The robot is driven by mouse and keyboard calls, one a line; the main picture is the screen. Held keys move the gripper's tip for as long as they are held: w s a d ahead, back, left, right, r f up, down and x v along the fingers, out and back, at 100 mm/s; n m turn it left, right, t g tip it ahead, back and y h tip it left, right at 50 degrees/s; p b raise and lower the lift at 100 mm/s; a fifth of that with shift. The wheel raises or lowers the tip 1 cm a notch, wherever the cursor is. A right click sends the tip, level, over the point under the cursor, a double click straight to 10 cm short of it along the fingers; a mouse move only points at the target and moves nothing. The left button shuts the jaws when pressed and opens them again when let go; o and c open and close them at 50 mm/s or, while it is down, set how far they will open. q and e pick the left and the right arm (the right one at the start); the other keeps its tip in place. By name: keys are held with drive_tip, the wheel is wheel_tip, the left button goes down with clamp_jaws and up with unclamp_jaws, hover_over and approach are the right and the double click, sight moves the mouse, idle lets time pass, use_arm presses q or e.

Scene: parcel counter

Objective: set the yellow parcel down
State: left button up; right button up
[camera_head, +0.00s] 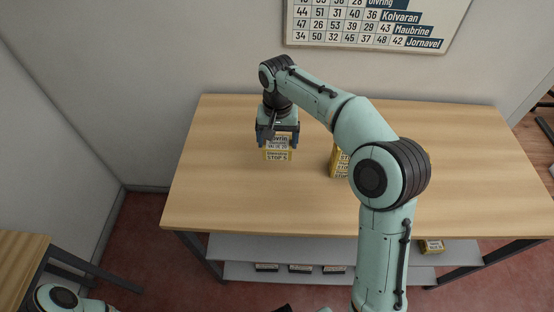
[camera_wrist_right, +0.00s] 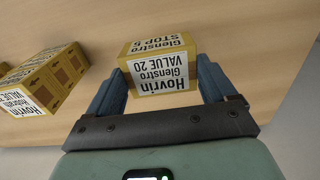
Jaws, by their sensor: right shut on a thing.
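The yellow parcel (camera_head: 278,154) is a small box with white labels reading Hovrin, Value 20 and Stop 5 or 6. My right gripper (camera_head: 277,140) is shut on it over the left back part of the table. In the right wrist view the parcel (camera_wrist_right: 160,66) sits between the two blue fingers (camera_wrist_right: 160,90), its labels facing the camera. I cannot tell whether its underside touches the table. My left gripper is out of view; only part of my left arm shows at the lower left.
The wooden table (camera_head: 220,190) is bare around the held parcel. Another yellow parcel (camera_head: 338,162) stands to its right, partly behind my right arm; yellow boxes (camera_wrist_right: 52,78) also show in the wrist view. Several parcels lie on the lower shelf (camera_head: 300,250). A chart (camera_head: 375,25) hangs behind.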

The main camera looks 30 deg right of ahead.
sight(277, 142)
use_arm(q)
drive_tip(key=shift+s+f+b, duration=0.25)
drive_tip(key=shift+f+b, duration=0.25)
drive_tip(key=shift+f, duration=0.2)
use_arm(e)
drive_tip(key=shift+w+f, duration=0.1)
drive_tip(key=shift+f, duration=3.8)
drive_tip(key=shift+f, duration=0.2)
drive_tip(key=o, duration=1)
drive_tip(key=shift+c, duration=0.2)
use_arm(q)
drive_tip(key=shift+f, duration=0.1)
use_arm(e)
drive_tip(key=shift+r, duration=0.15)
wheel_tip(277, 142, up, 12)
drive_tip(key=shift+r+p, duration=0.1)
drive_tip(key=shift+p, duration=1)
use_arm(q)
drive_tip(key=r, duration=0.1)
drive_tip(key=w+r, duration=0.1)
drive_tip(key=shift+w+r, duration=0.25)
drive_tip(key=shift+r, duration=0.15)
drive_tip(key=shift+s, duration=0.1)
